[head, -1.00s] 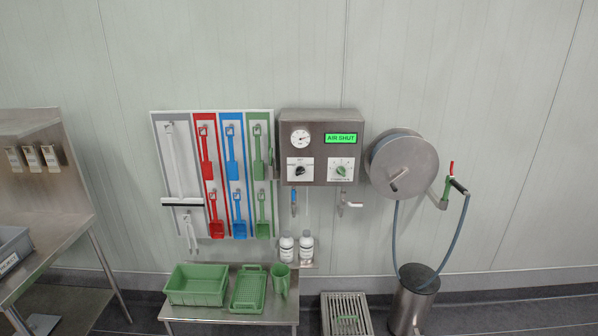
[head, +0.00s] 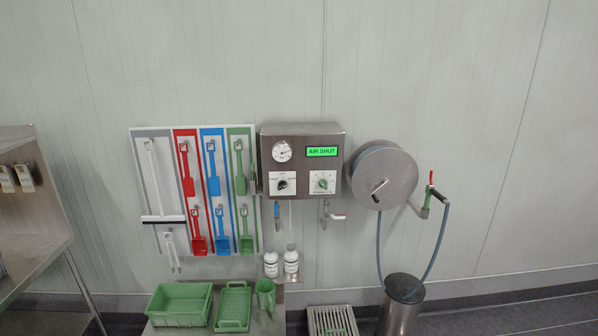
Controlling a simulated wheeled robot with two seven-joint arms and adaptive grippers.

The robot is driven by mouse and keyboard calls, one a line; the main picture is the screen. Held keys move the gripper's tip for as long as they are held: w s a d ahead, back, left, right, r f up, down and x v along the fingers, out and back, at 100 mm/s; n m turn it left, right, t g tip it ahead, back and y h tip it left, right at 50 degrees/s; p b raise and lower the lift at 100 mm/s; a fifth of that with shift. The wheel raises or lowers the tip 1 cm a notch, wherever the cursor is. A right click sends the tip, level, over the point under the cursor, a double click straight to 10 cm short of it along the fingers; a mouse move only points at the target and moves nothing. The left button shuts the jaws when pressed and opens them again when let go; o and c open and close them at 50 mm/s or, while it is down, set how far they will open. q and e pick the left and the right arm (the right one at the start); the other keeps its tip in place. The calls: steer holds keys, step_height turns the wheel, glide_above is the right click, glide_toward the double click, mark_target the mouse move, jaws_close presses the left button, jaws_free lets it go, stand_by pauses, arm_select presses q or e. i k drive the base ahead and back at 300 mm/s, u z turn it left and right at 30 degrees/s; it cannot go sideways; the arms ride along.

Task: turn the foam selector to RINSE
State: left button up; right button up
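A steel control box (head: 301,140) hangs on the wall near the middle of the head view. It carries a round gauge (head: 281,151), a green display (head: 321,152) reading AIR SHUT, and two knobs on white plates. The left knob, a black selector (head: 282,184), has small labels around it that I cannot read surely. The right knob is green (head: 322,183). Neither of my grippers is in view.
A tool board (head: 157,190) with coloured scoops hangs left of the box. A hose reel (head: 384,177) hangs to its right, above a steel bin (head: 400,308). Two white bottles (head: 271,264), green trays (head: 180,304), a green jug (head: 265,295) and a floor grate (head: 332,321) stand below.

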mark_target(282, 184)
steer(key=u, duration=0.4)
steer(key=i, duration=0.45)
steer(key=u, duration=0.7)
steer(key=i, duration=1.4)
steer(key=z, duration=0.65)
